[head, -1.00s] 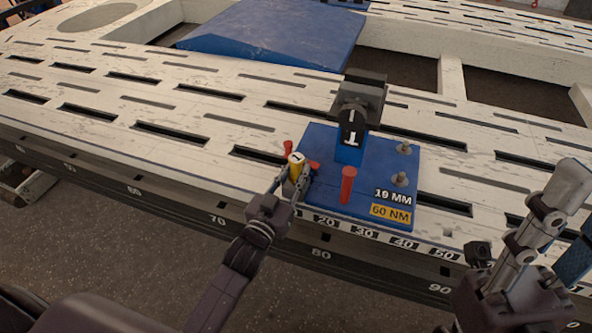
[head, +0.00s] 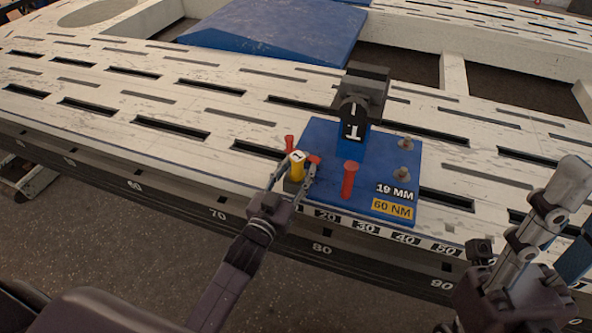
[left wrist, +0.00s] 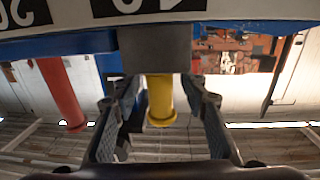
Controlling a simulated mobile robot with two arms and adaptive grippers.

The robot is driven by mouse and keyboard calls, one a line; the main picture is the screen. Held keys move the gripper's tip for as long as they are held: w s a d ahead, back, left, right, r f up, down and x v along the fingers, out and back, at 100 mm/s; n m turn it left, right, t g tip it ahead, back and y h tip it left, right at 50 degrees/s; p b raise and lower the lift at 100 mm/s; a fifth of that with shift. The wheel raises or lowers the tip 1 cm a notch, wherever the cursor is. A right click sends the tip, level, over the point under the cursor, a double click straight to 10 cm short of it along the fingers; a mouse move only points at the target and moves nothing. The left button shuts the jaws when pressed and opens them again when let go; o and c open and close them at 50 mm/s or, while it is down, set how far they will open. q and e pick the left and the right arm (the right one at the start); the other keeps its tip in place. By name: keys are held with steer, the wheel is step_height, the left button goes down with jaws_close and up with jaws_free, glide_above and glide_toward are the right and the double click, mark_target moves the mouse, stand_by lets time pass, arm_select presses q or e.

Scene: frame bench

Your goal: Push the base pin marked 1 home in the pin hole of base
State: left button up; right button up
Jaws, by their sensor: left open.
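The base (head: 330,135) is a blue plate on the slotted bench, labelled 19 MM and 60 NM. The yellow base pin marked 1 (head: 298,168) stands at its left front, its white top showing the 1. In the left wrist view the pin (left wrist: 160,98) stands out from a dark grey block (left wrist: 155,50), a length of yellow showing. The hole itself is hidden. My left gripper (head: 293,184) is open, a finger on each side of the pin, with gaps between in the wrist view (left wrist: 160,112). My right arm (head: 510,295) is at the lower right; its fingers are unclear.
Red pegs stand near the pin, one to its right (head: 348,180) and one at its left (head: 289,144). A dark clamp head (head: 360,95) rises at the back of the base. Two grey studs (head: 404,173) stand at the right. The bench left of the base is clear.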

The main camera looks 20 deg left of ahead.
arm_select(q)
steer(key=s+a, duration=0.1)
steer(key=s, duration=1.1)
steer(key=shift+a, duration=0.15)
